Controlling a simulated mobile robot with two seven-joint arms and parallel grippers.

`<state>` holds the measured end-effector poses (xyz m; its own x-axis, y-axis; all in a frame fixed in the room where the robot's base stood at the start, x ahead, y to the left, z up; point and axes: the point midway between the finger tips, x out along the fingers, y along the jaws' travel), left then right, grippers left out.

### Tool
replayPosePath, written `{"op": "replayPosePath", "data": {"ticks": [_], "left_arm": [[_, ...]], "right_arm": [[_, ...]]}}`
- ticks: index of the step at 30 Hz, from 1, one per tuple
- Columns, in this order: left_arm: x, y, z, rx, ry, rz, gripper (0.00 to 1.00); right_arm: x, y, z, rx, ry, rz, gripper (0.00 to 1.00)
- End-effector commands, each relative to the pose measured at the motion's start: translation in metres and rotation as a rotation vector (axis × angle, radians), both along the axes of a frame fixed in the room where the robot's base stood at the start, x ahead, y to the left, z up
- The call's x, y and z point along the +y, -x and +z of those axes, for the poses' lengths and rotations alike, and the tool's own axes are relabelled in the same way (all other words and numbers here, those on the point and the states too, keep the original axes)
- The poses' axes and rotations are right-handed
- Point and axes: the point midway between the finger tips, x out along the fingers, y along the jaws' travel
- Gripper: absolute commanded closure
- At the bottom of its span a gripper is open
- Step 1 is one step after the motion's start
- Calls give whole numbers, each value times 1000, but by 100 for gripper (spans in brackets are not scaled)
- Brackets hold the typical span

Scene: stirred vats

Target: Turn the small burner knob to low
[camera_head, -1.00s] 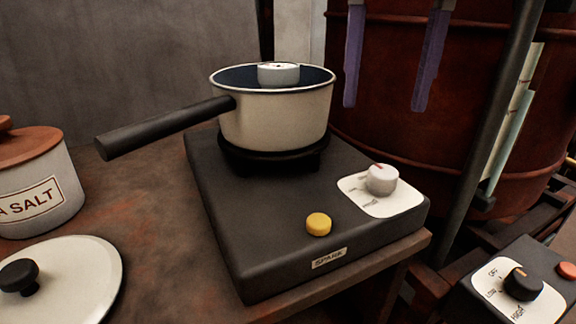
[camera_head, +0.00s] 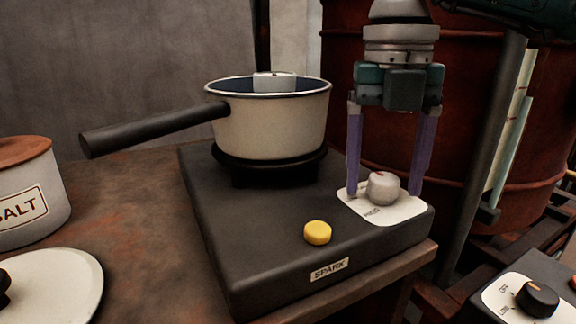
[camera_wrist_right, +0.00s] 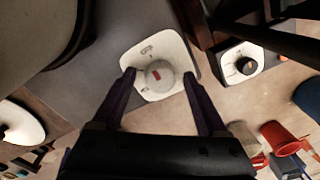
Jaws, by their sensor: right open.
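The small burner knob (camera_head: 383,188) is light grey with a red mark, on a white dial plate (camera_head: 402,212) at the right front of the dark burner (camera_head: 260,258). It also shows in the right wrist view (camera_wrist_right: 159,76), between the fingertips. My right gripper (camera_head: 385,194) points down from above, open, with one purple finger on each side of the knob. In the head view its fingertips are about level with the knob. I cannot tell whether either finger touches it. My left gripper is not in view.
A cream saucepan (camera_head: 262,128) with a dark handle stands on the burner. A yellow button (camera_head: 317,232) is left of the knob. A salt jar (camera_head: 30,195) and a lid (camera_head: 55,290) are at left. A second black knob (camera_head: 538,298) is at lower right. A rusty vat stands behind.

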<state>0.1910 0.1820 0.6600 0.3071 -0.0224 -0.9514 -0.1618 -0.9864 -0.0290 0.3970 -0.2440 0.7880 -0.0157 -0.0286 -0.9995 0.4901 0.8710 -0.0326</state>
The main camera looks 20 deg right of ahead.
Motion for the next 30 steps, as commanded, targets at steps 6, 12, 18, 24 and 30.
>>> {"op": "replayPosePath", "data": {"ticks": [6, 12, 18, 24, 30], "left_arm": [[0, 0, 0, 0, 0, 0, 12], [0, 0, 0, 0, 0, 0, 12], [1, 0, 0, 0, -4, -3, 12], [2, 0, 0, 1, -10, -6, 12], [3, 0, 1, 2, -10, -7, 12]], "right_arm": [[0, 0, 0, 0, 0, 1, 41], [0, 0, 0, 0, 0, 1, 63], [0, 0, 0, 0, 0, 1, 86], [0, 0, 0, 0, 0, 1, 100], [0, 0, 1, 0, 0, 11, 100]]}}
